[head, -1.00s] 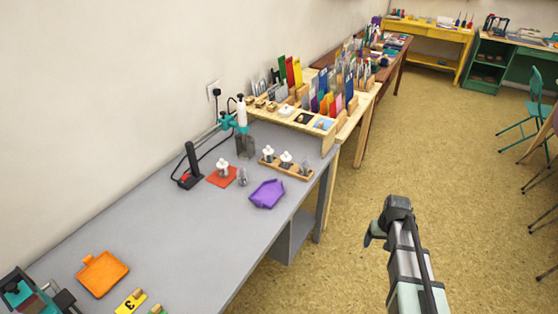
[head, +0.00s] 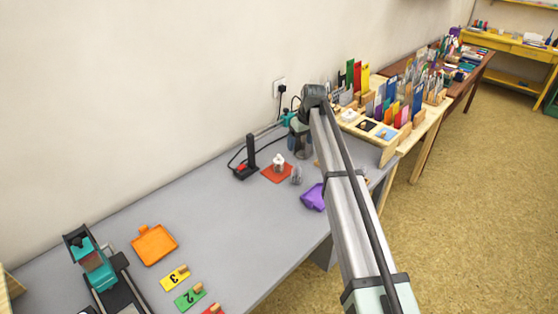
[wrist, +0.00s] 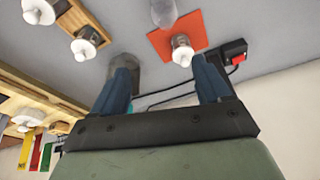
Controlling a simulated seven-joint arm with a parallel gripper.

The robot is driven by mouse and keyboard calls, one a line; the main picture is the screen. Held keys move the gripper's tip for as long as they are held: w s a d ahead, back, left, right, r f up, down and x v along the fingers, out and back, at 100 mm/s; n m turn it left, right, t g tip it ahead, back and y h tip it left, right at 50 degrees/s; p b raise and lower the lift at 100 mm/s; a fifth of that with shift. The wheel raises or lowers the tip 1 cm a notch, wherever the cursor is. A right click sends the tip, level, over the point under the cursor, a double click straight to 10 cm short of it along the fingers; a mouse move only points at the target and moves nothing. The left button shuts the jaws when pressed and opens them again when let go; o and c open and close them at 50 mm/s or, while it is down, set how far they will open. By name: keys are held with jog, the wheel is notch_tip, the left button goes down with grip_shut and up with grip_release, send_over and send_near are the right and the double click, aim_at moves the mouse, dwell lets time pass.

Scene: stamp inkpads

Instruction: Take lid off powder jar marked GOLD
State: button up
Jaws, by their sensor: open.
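A small jar with a white knobbed lid (head: 279,163) stands upright on a red mat (head: 268,175). It also shows in the wrist view (wrist: 181,52), beyond the fingertips. Two similar white-lidded jars (wrist: 85,45) (wrist: 40,10) stand in a wooden rack at the upper left of the wrist view; my arm mostly hides this rack in the head view. No GOLD marking is readable. My gripper (head: 299,148) is open and empty near the table's back right. In the wrist view its blue fingers (wrist: 163,75) are spread, with nothing between them.
A clear grey object (head: 297,174) stands beside the red mat. A black upright tool (head: 250,153) stands left of it. A purple tray (head: 312,197) lies in front. An orange tray (head: 154,245) lies left; the grey table between is clear.

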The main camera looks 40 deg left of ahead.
aim_at(279, 156)
jog(key=s+a+r+n, duration=0.1)
jog(key=s+a+r, duration=0.2)
jog(key=a, duration=0.2)
jog(key=x, duration=1.3)
jog(key=shift+w+a+f, duration=0.1)
jog(key=shift+f, duration=0.25)
jog(key=c, duration=1.1)
